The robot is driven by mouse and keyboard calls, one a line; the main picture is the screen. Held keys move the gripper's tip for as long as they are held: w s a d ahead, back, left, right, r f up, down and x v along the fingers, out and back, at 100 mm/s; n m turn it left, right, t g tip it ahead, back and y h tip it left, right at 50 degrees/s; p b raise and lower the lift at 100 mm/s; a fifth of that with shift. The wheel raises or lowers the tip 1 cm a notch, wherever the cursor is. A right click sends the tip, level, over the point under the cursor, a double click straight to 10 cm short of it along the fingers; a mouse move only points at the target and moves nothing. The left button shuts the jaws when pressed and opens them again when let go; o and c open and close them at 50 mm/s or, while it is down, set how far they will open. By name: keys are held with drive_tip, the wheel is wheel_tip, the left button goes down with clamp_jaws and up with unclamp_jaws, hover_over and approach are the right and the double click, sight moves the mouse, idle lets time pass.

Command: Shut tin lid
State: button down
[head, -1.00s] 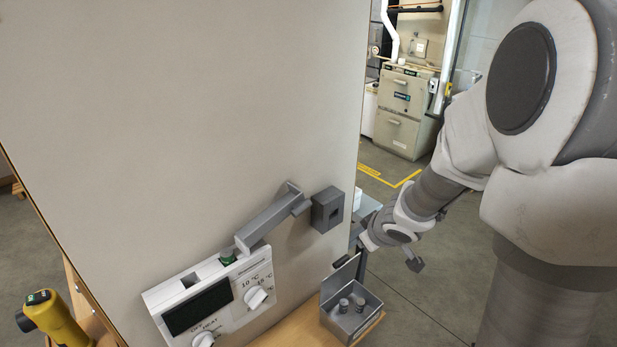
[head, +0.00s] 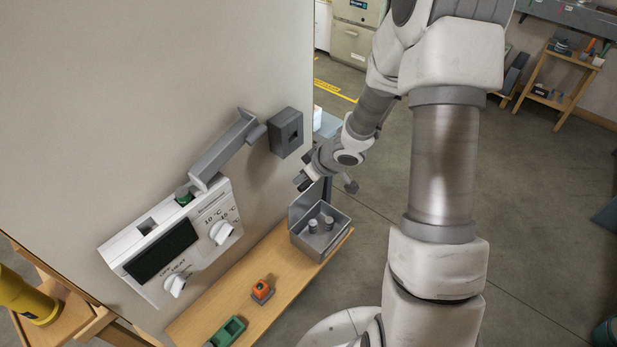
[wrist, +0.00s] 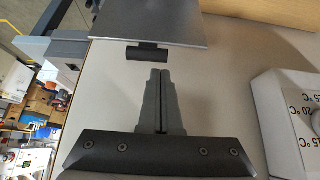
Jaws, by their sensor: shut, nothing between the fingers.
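The grey metal tin (head: 325,243) stands on the wooden shelf beside the panel, with two small grey cylinders (head: 320,224) inside. Its lid (head: 303,203) stands up, open, at the tin's far left side. My gripper (head: 302,183) is just above the lid's upper edge in the head view, close to the panel. In the wrist view, my gripper (wrist: 160,74) is shut and empty. The flat lid (wrist: 150,18) with a dark tab (wrist: 148,53) lies just ahead of the fingertips; I cannot tell whether they touch.
The white thermostat (head: 165,245) and a grey lever (head: 226,152) and box (head: 287,132) are on the panel. An orange-topped item (head: 262,289) and a green item (head: 228,330) lie on the shelf (head: 235,283). A yellow flashlight (head: 28,298) is at left.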

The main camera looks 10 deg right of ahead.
drive_tip(key=shift+x, duration=0.8)
drive_tip(key=shift+d+b, duration=0.15)
drive_tip(key=shift+b, duration=0.2)
drive_tip(key=shift+s+d+t, duration=0.15)
drive_tip(key=shift+s+t, duration=0.15)
